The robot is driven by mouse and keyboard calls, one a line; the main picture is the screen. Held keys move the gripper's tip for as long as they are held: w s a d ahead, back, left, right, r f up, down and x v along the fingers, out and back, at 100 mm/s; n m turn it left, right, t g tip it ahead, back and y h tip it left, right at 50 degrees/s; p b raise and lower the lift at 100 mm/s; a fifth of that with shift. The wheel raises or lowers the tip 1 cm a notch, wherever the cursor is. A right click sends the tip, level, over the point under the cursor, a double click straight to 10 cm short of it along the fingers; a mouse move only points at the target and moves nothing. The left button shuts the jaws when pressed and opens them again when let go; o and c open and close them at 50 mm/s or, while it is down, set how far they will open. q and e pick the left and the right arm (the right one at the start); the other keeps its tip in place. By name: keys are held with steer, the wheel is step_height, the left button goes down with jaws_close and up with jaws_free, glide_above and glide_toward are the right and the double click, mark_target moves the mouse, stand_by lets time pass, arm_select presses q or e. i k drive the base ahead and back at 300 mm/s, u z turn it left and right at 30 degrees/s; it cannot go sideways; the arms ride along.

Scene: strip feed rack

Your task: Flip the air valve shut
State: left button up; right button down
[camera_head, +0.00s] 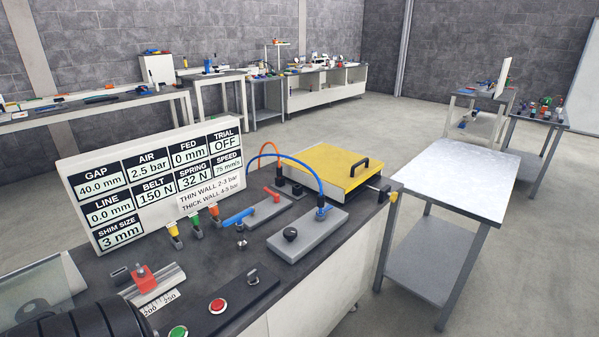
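The air valve carries no readable label here. A small red lever (272,194) stands beside the hoses at the back of the bench, and a blue handle (238,217) lies just left of it; I cannot tell which is the valve. An orange hose (262,154) and a blue hose (309,172) arch over this spot. The white display board (83,213) reads AIR 2.5 bar and TRIAL OFF. Neither of my grippers shows in the head view.
The dark bench top (212,262) carries a grey plate with a black knob (290,234), a yellow cover (325,163) with a black handle, and a red button (217,306) and green button (178,332) in front. A metal table (462,182) stands right, its top clear.

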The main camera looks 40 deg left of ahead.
mark_target(276, 196)
steer(key=i, duration=1.35)
steer(key=u, duration=3.05)
